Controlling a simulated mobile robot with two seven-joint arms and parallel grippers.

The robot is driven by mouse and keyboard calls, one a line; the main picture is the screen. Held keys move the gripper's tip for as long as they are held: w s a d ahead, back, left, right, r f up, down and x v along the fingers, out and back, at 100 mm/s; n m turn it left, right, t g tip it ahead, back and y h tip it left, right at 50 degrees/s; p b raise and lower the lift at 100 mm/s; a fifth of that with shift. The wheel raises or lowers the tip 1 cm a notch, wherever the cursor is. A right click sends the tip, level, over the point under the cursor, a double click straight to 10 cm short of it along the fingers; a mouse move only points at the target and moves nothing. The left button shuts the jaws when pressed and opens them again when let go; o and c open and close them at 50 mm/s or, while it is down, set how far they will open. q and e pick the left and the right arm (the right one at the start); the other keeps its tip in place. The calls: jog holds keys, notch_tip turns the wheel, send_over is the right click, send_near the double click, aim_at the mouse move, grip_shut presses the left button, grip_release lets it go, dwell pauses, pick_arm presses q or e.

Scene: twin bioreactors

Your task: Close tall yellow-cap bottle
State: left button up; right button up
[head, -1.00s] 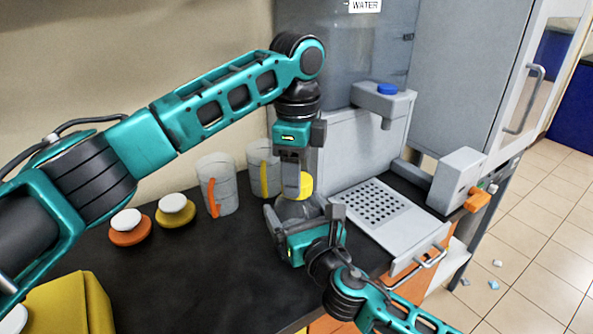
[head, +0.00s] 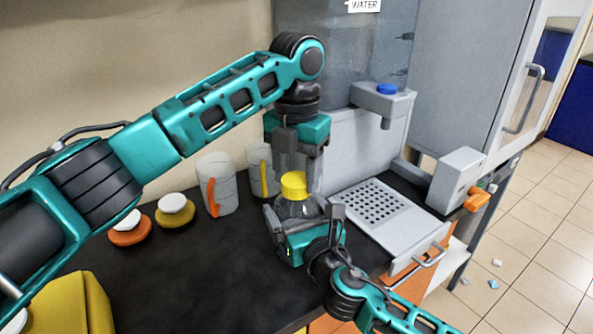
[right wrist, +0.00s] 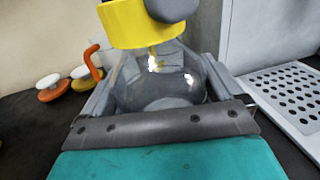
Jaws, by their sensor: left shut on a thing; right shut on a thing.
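The clear bottle (head: 293,209) stands upright with its yellow cap (head: 294,184) on top of its neck. In the right wrist view the bottle's rounded body (right wrist: 155,85) sits between the fingers, with the cap (right wrist: 135,25) above it. My right gripper (head: 303,218) is shut on the bottle's body from the front right. My left gripper (head: 298,178) points down from above and is shut on the yellow cap, one finger on each side. A dark left finger (right wrist: 172,8) covers part of the cap. Whether the cap is fully seated cannot be told.
Two mugs, one with an orange handle (head: 217,184) and one with a yellow handle (head: 258,167), stand behind left. Orange (head: 130,237) and yellow (head: 175,218) discs with white knobs lie further left. A perforated tray (head: 385,226) is close on the right.

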pick_arm(q)
jog(key=m, duration=0.2)
jog(key=shift+m, duration=0.3)
jog(key=o, duration=1)
jog(key=shift+r, duration=2.25)
jog(key=shift+c, duration=0.2)
